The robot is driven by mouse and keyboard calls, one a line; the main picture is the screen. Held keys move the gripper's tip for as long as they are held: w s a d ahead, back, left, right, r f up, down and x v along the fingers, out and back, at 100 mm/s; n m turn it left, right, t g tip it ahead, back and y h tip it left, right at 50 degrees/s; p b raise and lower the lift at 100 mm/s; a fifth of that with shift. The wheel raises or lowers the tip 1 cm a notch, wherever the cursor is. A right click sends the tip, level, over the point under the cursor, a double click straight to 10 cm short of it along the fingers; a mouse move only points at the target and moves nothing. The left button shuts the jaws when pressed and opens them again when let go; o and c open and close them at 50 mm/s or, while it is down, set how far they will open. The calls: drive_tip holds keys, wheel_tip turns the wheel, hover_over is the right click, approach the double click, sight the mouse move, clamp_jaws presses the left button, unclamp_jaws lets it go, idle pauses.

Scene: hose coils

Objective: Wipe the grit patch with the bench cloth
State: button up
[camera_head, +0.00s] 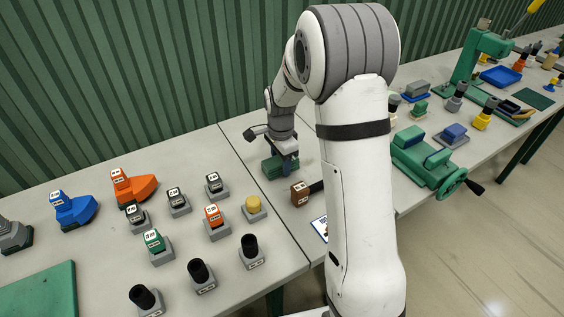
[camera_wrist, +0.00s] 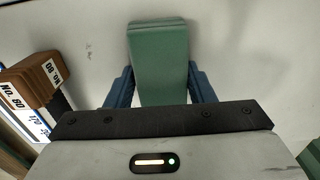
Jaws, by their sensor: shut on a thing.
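The bench cloth, a folded green pad, is between the two blue fingers of my gripper (camera_wrist: 160,92) in the wrist view. My gripper is shut on the cloth (camera_wrist: 158,45), which reaches out past the fingertips over the pale bench top. In the head view the cloth (camera_head: 274,168) is low at the bench surface under my gripper (camera_head: 286,160); I cannot tell whether it touches the bench. A few faint grey specks (camera_wrist: 88,48) lie on the bench left of the cloth in the wrist view, perhaps part of the grit patch. No clear patch shows in the head view.
A brown block (camera_wrist: 45,72) marked No. 80 stands close on the left; it also shows in the head view (camera_head: 300,194). Several labelled coloured pieces stand on the left bench, including an orange one (camera_head: 133,186). A green vise (camera_head: 425,160) is on the right.

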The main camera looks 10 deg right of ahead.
drive_tip(key=shift+w+a+p, duration=0.1)
drive_tip(key=shift+w+a, duration=0.1)
drive_tip(key=shift+w, duration=0.45)
drive_tip(key=shift+w+a+p, duration=0.15)
drive_tip(key=shift+w+a, duration=0.1)
drive_tip(key=shift+w, duration=0.4)
drive_tip(key=shift+w+a+p, duration=0.1)
drive_tip(key=shift+w+a, duration=0.1)
drive_tip(key=shift+w, duration=0.45)
drive_tip(key=shift+r, duration=0.1)
wheel_tip(320, 180, up, 7)
drive_tip(key=p, duration=0.4)
